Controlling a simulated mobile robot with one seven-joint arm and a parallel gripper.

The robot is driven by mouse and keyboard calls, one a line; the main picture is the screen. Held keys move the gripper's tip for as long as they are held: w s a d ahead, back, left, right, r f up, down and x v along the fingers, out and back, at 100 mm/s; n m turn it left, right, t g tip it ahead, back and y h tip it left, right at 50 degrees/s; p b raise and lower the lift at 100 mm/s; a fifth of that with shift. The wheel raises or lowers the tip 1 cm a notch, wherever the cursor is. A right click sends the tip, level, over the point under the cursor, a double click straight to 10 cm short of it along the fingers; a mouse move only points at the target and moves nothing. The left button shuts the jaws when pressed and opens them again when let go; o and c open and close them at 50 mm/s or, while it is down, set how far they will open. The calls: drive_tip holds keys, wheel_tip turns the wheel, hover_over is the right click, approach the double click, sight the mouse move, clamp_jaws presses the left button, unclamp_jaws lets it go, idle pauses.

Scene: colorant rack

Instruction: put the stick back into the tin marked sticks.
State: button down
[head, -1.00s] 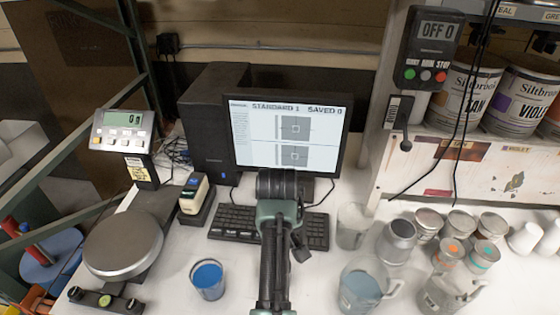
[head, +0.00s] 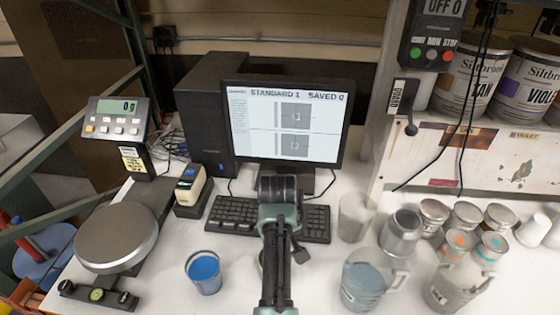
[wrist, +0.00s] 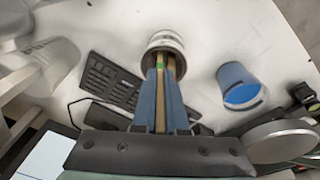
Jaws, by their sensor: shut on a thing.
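My gripper (wrist: 162,78) points down at the bench in the wrist view, its two long blue-grey fingers shut on a thin pale wooden stick (wrist: 160,100). A green mark shows near the stick's far end. A round whitish tin (wrist: 167,38) stands just beyond the fingertips, its dark mouth partly covered by them. I cannot tell whether the stick's end is inside the mouth or above it. No lettering on the tin can be read. In the head view my arm covers the stick and the tin.
A blue-filled cup (head: 204,272) stands left of my arm, beyond it a scale (head: 118,240). The keyboard (head: 232,215) and monitor (head: 290,125) are behind. Clear jugs (head: 365,280) and several small cans (head: 433,215) crowd the right.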

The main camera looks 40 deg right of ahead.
drive_tip(key=shift+f, duration=0.1)
drive_tip(key=c, duration=0.9)
unclamp_jaws()
drive_tip(key=r, duration=0.4)
drive_tip(key=s+a+r+p, duration=0.1)
drive_tip(key=r, duration=0.8)
drive_tip(key=shift+s+a+p, duration=0.15)
drive_tip(key=shift+a+p, duration=0.1)
drive_tip(key=shift+p, duration=0.15)
drive_tip(key=shift+f, duration=0.1)
